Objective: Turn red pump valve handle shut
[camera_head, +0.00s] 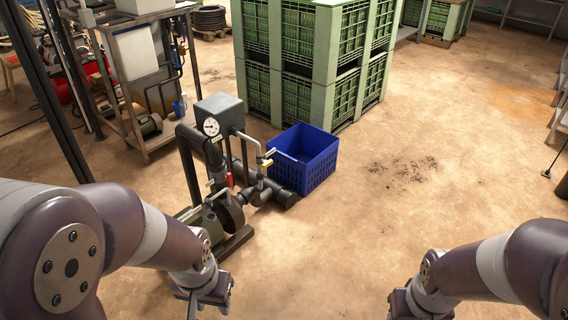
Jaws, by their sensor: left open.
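The pump (230,212) stands on the floor left of centre, with dark pipes and a round white gauge (211,126) on a grey box above it. The red valve handle (230,180) is small and looks roughly upright on the pump's pipework; its exact angle is hard to tell. My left gripper (207,304) is open and empty, low in the picture, nearer to me than the pump and apart from the handle. My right gripper (398,312) is at the bottom edge, partly cut off, far to the right of the pump; its fingers are hidden.
A blue crate (304,160) stands close behind the pump's right side. Stacked green crates (310,60) rise behind it. A metal rack (140,80) stands at back left.

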